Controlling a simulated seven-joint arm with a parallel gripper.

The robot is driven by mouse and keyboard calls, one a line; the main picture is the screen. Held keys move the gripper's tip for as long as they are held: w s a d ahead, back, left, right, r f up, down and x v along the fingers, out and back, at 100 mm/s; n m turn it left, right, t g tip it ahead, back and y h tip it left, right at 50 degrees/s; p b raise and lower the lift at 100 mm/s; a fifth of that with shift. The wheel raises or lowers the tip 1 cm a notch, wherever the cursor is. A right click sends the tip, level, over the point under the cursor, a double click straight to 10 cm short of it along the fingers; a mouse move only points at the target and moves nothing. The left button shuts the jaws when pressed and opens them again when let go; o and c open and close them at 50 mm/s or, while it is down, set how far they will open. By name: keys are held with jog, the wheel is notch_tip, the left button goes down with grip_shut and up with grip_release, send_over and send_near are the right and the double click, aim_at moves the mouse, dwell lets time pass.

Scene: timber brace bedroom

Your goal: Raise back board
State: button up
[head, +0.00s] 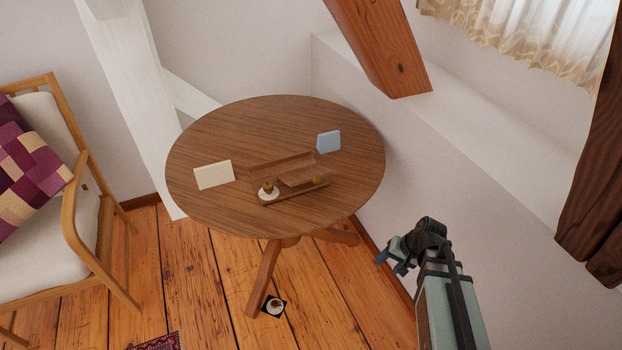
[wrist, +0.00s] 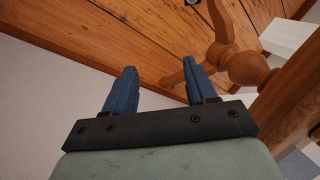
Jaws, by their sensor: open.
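A brown wooden piece with a flat board (head: 281,165) at its back lies on the round table in the head view. The board looks laid low rather than standing; its hinge or joint is too small to tell. A smaller wooden block and a front strip (head: 290,195) sit before it. My gripper (head: 391,262) is at the lower right, off the table's edge and well apart from the board. In the wrist view its two blue fingers (wrist: 159,68) are spread with nothing between them. The wrist view does not show the board.
A sloping timber beam (head: 380,45) hangs behind. An armchair (head: 45,215) stands left. The table's pedestal (wrist: 245,65) is near my gripper.

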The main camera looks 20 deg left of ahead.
jog(key=w+a+r+m+y, duration=0.1)
jog(key=w+a+r+y, duration=0.25)
jog(key=r, duration=0.35)
jog(key=w+a+r+m+y, duration=0.1)
jog(key=w+a+r+y, duration=0.1)
jog(key=a+r, duration=0.4)
jog(key=m+y, duration=0.5)
jog(key=y, duration=0.1)
send_near(319, 179)
jog(key=x, duration=1.2)
jog(key=shift+s+a+f, duration=0.1)
jog(key=shift+a, duration=0.1)
jog(key=shift+c, duration=0.3)
grip_shut()
